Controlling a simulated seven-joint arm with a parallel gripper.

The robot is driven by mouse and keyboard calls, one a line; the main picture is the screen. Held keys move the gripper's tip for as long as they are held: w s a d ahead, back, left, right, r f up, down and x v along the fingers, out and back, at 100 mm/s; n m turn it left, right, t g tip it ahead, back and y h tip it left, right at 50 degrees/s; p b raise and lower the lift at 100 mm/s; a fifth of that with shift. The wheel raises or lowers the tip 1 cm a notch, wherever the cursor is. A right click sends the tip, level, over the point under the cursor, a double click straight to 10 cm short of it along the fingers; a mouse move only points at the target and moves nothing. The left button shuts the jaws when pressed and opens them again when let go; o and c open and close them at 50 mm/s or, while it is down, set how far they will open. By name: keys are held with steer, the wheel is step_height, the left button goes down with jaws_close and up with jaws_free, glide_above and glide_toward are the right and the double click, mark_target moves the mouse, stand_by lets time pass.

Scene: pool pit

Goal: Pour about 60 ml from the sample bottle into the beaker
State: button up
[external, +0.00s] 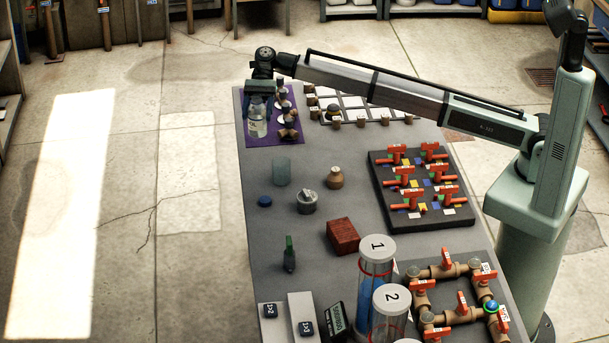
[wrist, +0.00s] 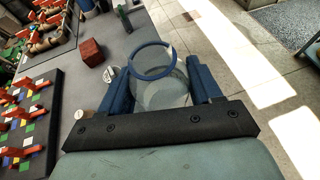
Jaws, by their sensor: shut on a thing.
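My gripper (external: 259,97) is shut on the sample bottle (external: 257,123), a clear bottle with a pale label, at the far left end of the table. The bottle looks about upright over or on the purple mat; I cannot tell whether it touches it. In the wrist view the bottle (wrist: 164,92) sits between the blue fingers of my gripper (wrist: 163,88), its round blue-rimmed mouth toward the camera. The liquid level is not clear. The beaker (external: 281,172), a bluish glass cylinder, stands apart on the grey table, nearer the external camera. I cannot make it out in the wrist view.
The purple mat (external: 248,138) also bears several small dark-topped items close right of the bottle. A blue cap (external: 265,201), a metal pot (external: 307,202), a brown jar (external: 335,178) and a red-brown block (external: 343,236) stand near the beaker. A valve board (external: 380,175) lies right.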

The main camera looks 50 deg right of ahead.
steer(key=shift+w+d+r, duration=0.15)
steer(key=shift+w+d, duration=0.5)
steer(key=shift+d, duration=0.1)
steer(key=shift+n+g, duration=0.3)
steer(key=f, duration=1.3)
steer(key=shift+w+d+f, duration=0.1)
steer(key=shift+d+f, duration=0.15)
steer(key=shift+d, duration=0.1)
steer(key=shift+r, duration=0.1)
